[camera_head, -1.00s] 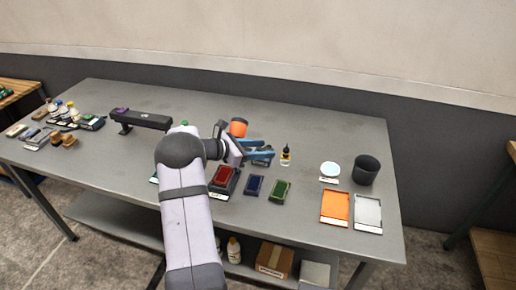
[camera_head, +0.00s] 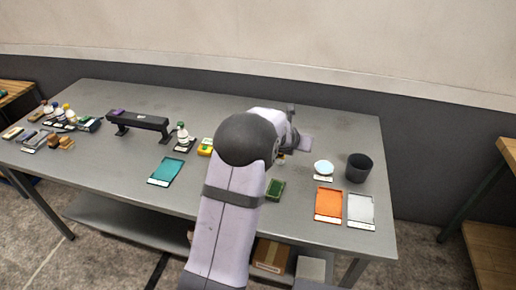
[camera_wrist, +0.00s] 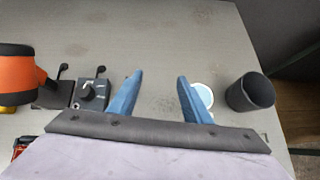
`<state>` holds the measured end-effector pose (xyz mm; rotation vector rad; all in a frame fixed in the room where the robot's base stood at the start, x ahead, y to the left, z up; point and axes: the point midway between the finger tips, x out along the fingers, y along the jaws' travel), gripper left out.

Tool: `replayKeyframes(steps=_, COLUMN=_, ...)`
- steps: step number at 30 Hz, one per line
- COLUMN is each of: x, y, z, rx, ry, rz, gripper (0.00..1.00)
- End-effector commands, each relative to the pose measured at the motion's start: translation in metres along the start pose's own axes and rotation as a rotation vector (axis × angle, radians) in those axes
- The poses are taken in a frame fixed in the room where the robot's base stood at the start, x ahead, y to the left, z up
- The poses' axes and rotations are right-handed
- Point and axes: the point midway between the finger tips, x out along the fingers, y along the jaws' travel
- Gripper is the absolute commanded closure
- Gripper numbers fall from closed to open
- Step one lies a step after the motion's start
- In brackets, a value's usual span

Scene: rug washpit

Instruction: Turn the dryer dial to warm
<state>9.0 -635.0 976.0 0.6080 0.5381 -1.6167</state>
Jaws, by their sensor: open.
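In the wrist view an orange and black dryer (camera_wrist: 16,68) stands at the left edge, partly cut off. Beside it is a small dark box (camera_wrist: 92,104) with a round dial (camera_wrist: 87,91) on it; I cannot read its setting. My gripper (camera_wrist: 159,92) is open and empty, its two blue fingers apart over bare table. The left finger is just right of the dial box and appears apart from it. In the head view my arm hides the dryer, the dial and the fingers.
A dark cup (camera_head: 359,168) and a pale blue round dish (camera_head: 323,167) stand right of my gripper, with orange (camera_head: 328,204) and grey (camera_head: 361,209) trays in front. A green pad (camera_head: 275,189) and teal tray (camera_head: 166,171) lie nearer. The back of the table is clear.

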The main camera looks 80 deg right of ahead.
Motion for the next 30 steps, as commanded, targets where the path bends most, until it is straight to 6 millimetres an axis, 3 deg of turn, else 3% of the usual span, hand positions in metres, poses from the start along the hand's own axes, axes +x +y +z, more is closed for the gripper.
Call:
replayKeyframes(steps=3, x=-0.005, y=0.048, z=-0.022, rx=-0.160, ry=0.057, rz=0.199, gripper=0.56)
replayKeyframes(steps=6, x=-0.014, y=0.079, z=-0.033, rx=-0.270, ry=0.076, rz=0.334, gripper=0.56)
replayKeyframes(steps=10, x=-0.025, y=0.104, z=-0.042, rx=-0.372, ry=0.076, rz=0.453, gripper=0.56)
replayKeyframes(steps=20, x=-0.026, y=0.109, z=-0.044, rx=-0.443, ry=0.062, rz=0.475, gripper=0.56)
replayKeyframes(steps=30, x=0.001, y=0.121, z=-0.048, rx=-0.442, ry=0.064, rz=0.473, gripper=0.56)
